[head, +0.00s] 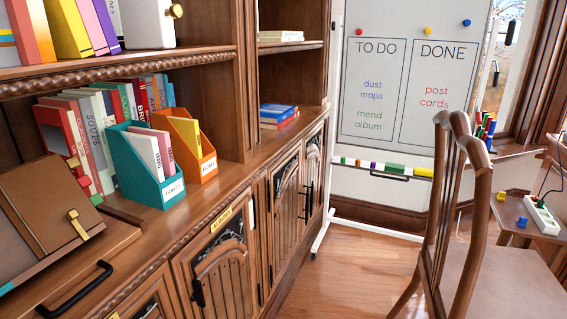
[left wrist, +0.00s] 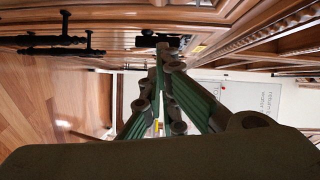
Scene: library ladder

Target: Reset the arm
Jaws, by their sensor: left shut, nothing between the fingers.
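My left gripper (left wrist: 167,60) shows in the left wrist view, with green-sided fingers that come together at the tips. It is shut and nothing shows between the fingertips. It points along the front of the wooden cabinet (left wrist: 115,15), which appears sideways at the top of that view. Neither of my grippers shows in the head view, and my right gripper is in neither view.
The head view shows a bookcase with a teal file box (head: 145,165), an orange file box (head: 193,147) and a black drawer handle (head: 75,290). A whiteboard (head: 405,85) stands behind. A wooden chair (head: 445,220) is at right. Floor (head: 345,265) between is clear.

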